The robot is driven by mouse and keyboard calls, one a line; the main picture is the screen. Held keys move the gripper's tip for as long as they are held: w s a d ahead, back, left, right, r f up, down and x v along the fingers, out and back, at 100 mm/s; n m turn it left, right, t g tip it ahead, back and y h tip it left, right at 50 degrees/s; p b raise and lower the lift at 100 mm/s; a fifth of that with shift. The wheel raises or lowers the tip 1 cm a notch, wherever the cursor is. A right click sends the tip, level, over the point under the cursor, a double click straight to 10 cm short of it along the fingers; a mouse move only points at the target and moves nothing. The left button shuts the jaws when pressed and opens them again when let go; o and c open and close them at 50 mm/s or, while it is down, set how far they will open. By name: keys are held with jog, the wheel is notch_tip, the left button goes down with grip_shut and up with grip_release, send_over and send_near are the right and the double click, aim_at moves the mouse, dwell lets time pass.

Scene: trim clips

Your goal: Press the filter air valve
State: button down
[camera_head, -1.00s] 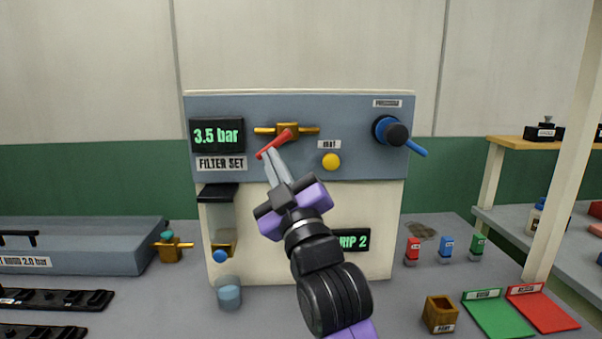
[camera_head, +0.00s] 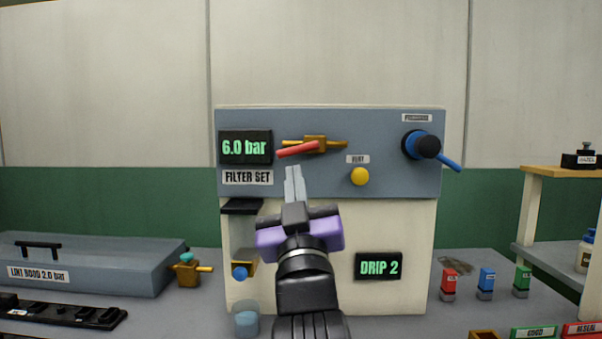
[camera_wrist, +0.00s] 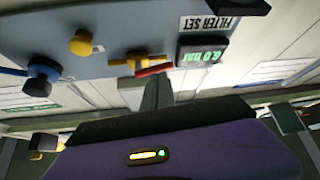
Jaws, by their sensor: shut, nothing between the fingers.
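The filter air valve is a brass fitting (camera_head: 316,144) with a red lever (camera_head: 298,150) on the grey-blue panel (camera_head: 385,175). The lever lies nearly level, its free end pointing left and slightly down. The display (camera_head: 245,147) above the FILTER SET label reads 6.0 bar. My gripper (camera_head: 294,170) is shut and empty, its fingertips pointing up just below the lever. In the wrist view the brass fitting (camera_wrist: 136,62) and red lever (camera_wrist: 153,70) show upside down beyond the fingertips (camera_wrist: 157,80). I cannot tell whether the fingertips touch the lever.
A yellow vent button (camera_head: 360,176) and a blue handle with a black knob (camera_head: 429,147) are right of the valve. Below left are a filter bowl with a blue knob (camera_head: 240,273) and a clear cup (camera_head: 246,320). A grey box (camera_head: 100,265) stands at left.

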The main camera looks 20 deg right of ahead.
jog(key=v, duration=0.4)
